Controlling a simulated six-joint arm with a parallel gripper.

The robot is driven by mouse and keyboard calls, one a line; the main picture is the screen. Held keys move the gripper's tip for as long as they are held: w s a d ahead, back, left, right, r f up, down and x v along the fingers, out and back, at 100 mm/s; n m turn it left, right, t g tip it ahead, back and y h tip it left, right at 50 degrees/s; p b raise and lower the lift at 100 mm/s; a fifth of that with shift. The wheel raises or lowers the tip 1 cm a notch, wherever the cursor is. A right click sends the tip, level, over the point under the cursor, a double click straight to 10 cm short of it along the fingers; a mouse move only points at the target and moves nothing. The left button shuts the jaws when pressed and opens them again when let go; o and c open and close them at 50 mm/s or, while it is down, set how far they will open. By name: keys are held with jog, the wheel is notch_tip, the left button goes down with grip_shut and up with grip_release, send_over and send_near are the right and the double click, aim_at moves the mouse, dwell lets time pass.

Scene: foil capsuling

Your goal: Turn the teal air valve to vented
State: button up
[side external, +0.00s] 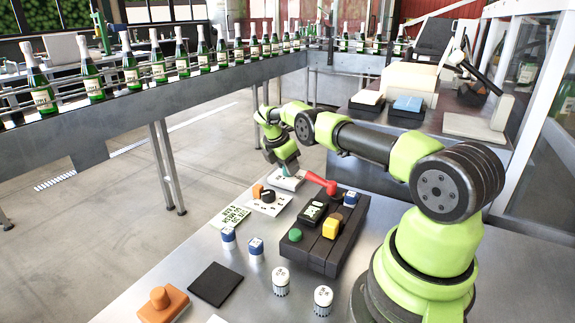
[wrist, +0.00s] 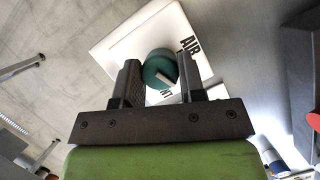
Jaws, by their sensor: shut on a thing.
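The teal air valve (wrist: 157,66) is a round knob with a pale pointer mark, on a white plate (wrist: 115,49) lettered "AIR" at the right. Part of another word, ending "NT", shows below the knob; the pointer mark lies near it. My gripper (wrist: 160,76) is shut on the knob, with one dark finger on each side. In the side view my gripper (side external: 287,164) reaches down to the white plate (side external: 286,183) at the table's far edge. There the arm's end mostly hides the knob, and its pointer cannot be read.
Right beside the plate are a red lever (side external: 320,182) and a black block (side external: 327,252) with green and yellow buttons. A white panel with a black knob (side external: 267,197) stands to the left. Blue-topped and white cylinders stand nearer. Bottles line a conveyor (side external: 130,110) behind.

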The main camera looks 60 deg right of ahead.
jog(key=o, duration=0.9)
jog(key=shift+o, duration=0.2)
jog(key=v, duration=1)
